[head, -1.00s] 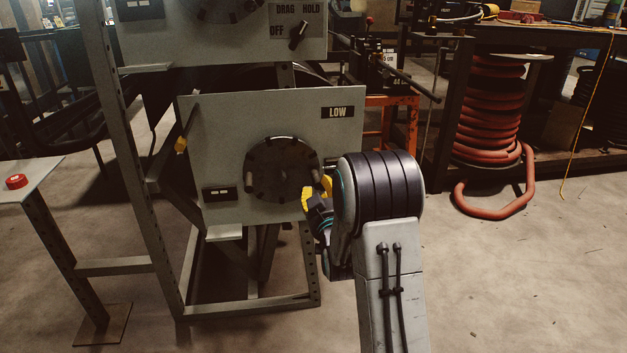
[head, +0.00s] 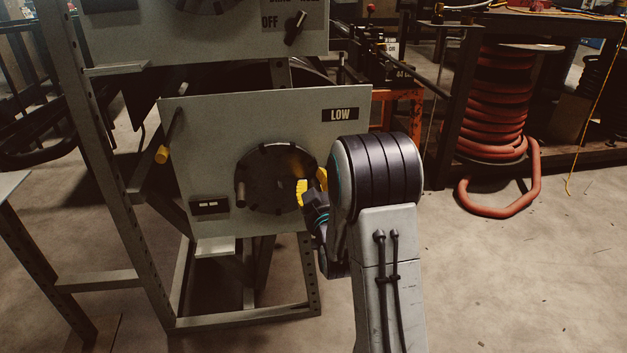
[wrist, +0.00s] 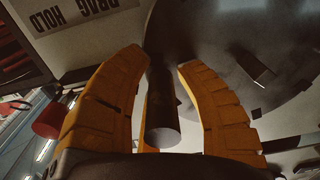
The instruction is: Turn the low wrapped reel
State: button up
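The low reel's grey panel (head: 215,130) carries a LOW label (head: 340,115). A dark round reel disc (head: 270,172) is set in it. One peg handle (head: 241,194) stands out from the disc's left side. My gripper (head: 311,186) is at the disc's right edge, its yellow fingers partly hidden behind my arm. In the wrist view, a dark cylindrical handle (wrist: 162,122) stands between the two fingers (wrist: 160,62). The disc (wrist: 235,50) fills the upper right behind.
An upper panel with an OFF switch (head: 295,28) is above. The metal frame (head: 122,200) stands at left, with a yellow-tipped lever (head: 163,153) beside the panel. A red hose coil (head: 497,110) sits at right. The floor at lower right is clear.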

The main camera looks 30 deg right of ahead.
dwell(0.3)
grip_shut()
jog(key=shift+r+n, duration=0.4)
jog(key=shift+r, duration=0.05)
